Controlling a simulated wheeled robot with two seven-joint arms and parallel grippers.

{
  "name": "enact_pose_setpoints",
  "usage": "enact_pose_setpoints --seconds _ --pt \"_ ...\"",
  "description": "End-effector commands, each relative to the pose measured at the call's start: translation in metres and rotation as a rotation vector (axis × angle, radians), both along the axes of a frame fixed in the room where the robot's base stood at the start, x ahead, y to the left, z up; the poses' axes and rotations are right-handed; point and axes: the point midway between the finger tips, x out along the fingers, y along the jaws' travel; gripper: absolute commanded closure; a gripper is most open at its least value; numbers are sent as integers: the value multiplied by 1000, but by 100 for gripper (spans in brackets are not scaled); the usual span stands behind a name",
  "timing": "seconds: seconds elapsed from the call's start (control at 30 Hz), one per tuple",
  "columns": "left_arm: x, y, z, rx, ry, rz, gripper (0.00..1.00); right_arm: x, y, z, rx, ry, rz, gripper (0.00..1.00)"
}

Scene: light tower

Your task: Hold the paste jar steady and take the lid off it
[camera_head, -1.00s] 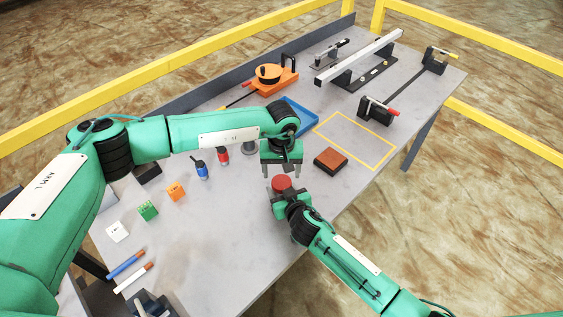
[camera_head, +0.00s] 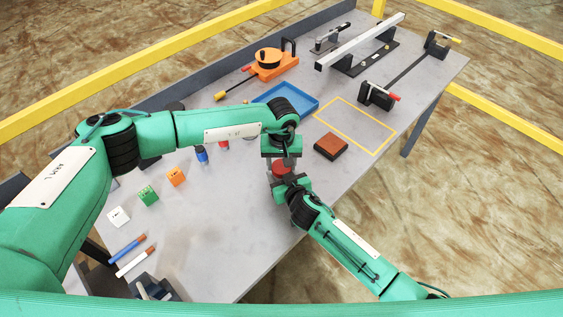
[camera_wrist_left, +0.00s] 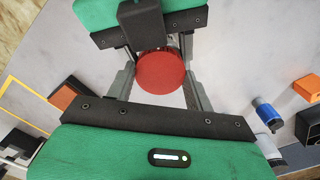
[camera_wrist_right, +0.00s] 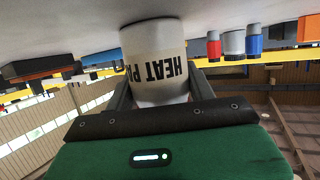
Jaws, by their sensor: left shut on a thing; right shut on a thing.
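The paste jar (camera_wrist_right: 158,62) is white with dark "HEAT PA" lettering, upside down in the right wrist view. Its red round lid (camera_wrist_left: 161,72) faces up in the left wrist view, and its edge shows in the head view (camera_head: 281,170). My left gripper (camera_head: 282,164) points down from above and is shut on the lid, with fingers on both sides. My right gripper (camera_wrist_right: 158,92) comes in from the side and is shut on the jar's body. In the head view the jar's body is hidden by my grippers. The lid appears to sit on the jar.
A brown block (camera_head: 331,146) lies right of the grippers near a yellow-outlined area (camera_head: 372,143). A blue tray (camera_head: 307,106) lies behind. Orange (camera_head: 176,177), green (camera_head: 148,195) and white (camera_head: 119,217) blocks stand to the left. The table's front edge is close to the jar.

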Motion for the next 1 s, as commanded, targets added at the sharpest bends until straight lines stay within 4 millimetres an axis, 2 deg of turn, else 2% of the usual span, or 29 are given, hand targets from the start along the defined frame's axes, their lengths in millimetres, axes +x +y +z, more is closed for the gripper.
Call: enact_pose_setpoints --seconds 0.17,0.8,1.0 --pt "0 0 0 0 0 94 74 0 0 0 0 1 0 100" --pt "0 0 1 0 0 1070 74 0 0 0 0 1 0 100" --pt "0 0 1 0 0 1187 74 0 0 -1 -1 1 -1 100"
